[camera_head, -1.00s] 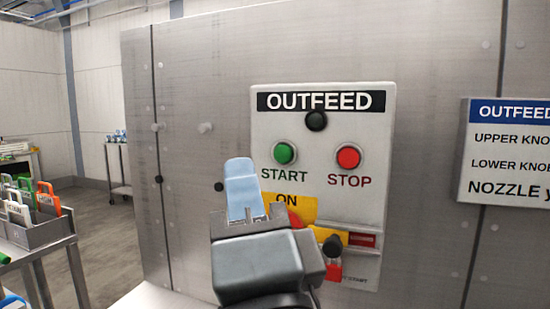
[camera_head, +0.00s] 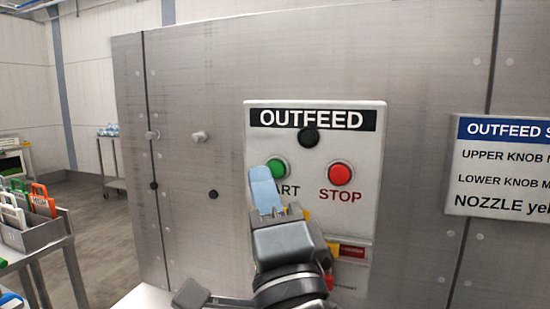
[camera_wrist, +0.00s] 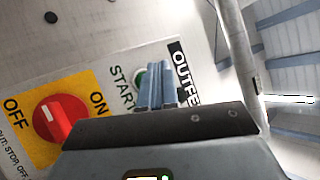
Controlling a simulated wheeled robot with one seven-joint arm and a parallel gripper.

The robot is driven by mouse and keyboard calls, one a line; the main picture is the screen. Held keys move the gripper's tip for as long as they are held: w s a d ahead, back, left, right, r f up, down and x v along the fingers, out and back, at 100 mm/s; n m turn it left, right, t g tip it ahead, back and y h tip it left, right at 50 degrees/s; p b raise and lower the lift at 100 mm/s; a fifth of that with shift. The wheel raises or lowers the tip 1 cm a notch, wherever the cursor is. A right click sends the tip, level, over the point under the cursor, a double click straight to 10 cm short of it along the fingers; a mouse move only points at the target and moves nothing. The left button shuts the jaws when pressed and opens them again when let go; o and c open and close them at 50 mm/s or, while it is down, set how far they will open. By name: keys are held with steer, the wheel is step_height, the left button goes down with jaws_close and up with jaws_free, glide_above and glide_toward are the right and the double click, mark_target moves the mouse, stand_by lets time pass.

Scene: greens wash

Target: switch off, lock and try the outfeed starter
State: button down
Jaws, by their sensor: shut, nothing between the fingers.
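The outfeed starter panel (camera_head: 258,108) is a pale plate on the steel wall. It carries a green START button (camera_head: 281,168), a red STOP button (camera_head: 340,174) and a dark round lamp (camera_head: 308,137). My gripper (camera_head: 262,172) is shut and empty, its blue fingers overlapping the START button's left side. In the wrist view the button (camera_wrist: 138,77) is partly behind the fingers; contact cannot be told. The red rotary knob (camera_wrist: 60,118) on its yellow ON/OFF plate (camera_wrist: 80,82) shows there; its exact setting is unclear. In the head view my gripper mostly hides it.
At left, a grey tray (camera_head: 37,238) on a cart holds several coloured padlock-like items, including an orange one (camera_head: 41,201). A sign (camera_head: 505,205) hangs right of the panel. Small knobs (camera_head: 199,137) stick out from the wall left of the panel. A red strip (camera_head: 352,251) sits low on the panel.

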steer(key=shift+w+d, duration=0.3)
steer(key=shift+w, duration=0.55)
stand_by(1.5)
steer(key=shift+w+d, duration=0.15)
steer(key=shift+w, duration=0.25)
steer(key=shift+w+d, duration=0.15)
steer(key=shift+w, duration=0.25)
stand_by(0.9)
steer(key=shift+s+b, duration=0.1)
steer(key=shift+b, duration=0.25)
steer(key=shift+s+a+b, duration=0.25)
steer(key=shift+s+b, duration=0.4)
steer(key=shift+s, duration=0.15)
